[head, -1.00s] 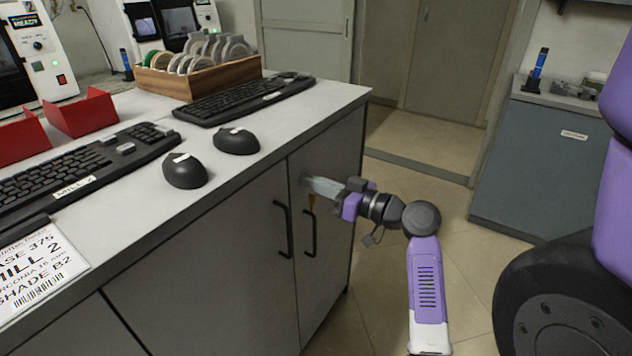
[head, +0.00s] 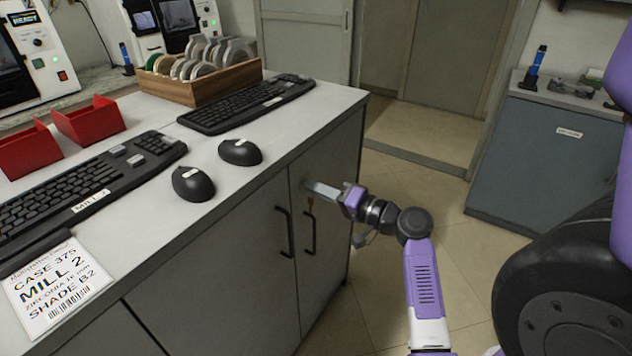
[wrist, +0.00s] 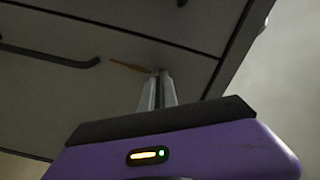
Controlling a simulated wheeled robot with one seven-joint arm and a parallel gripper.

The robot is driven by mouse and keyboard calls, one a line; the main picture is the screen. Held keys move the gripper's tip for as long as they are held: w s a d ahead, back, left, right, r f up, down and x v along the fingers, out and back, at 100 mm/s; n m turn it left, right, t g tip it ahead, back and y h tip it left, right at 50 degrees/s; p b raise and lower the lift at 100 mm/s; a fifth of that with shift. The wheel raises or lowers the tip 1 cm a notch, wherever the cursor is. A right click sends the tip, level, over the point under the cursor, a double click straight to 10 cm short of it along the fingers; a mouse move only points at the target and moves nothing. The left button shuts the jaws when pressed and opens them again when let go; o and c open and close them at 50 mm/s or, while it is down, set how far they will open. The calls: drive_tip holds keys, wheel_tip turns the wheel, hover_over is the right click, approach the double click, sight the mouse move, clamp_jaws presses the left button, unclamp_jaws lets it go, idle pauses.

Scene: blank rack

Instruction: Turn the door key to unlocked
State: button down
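The door key sits in the upper part of the right cabinet door (head: 328,165), by the tips of my gripper (head: 312,188). Only a small bit of the key (wrist: 155,71) shows in the wrist view, between the fingertips. A brass-coloured tag (head: 310,203) hangs below it, and in the wrist view the tag (wrist: 130,66) points left. My gripper's two pale fingers (wrist: 160,80) lie close together with a narrow gap and appear shut on the key. The fingers hide most of the key and its lock, so I cannot read its angle.
Two black door handles (head: 284,232) (head: 309,234) stand just below and left of my gripper. The counter (head: 270,155) above carries keyboards, mice, red bins and a wooden rack (head: 200,88). Floor (head: 440,190) is open to the right, before a blue-grey cabinet (head: 540,160).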

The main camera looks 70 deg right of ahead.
drive_tip(key=m+p, duration=0.3)
drive_tip(key=m, duration=0.2)
drive_tip(key=shift+m+p, duration=0.3)
drive_tip(key=shift+p, duration=0.05)
drive_tip(key=shift+f, duration=0.1)
drive_tip(key=c, duration=1.6)
unclamp_jaws()
drive_tip(key=shift+c, duration=0.2)
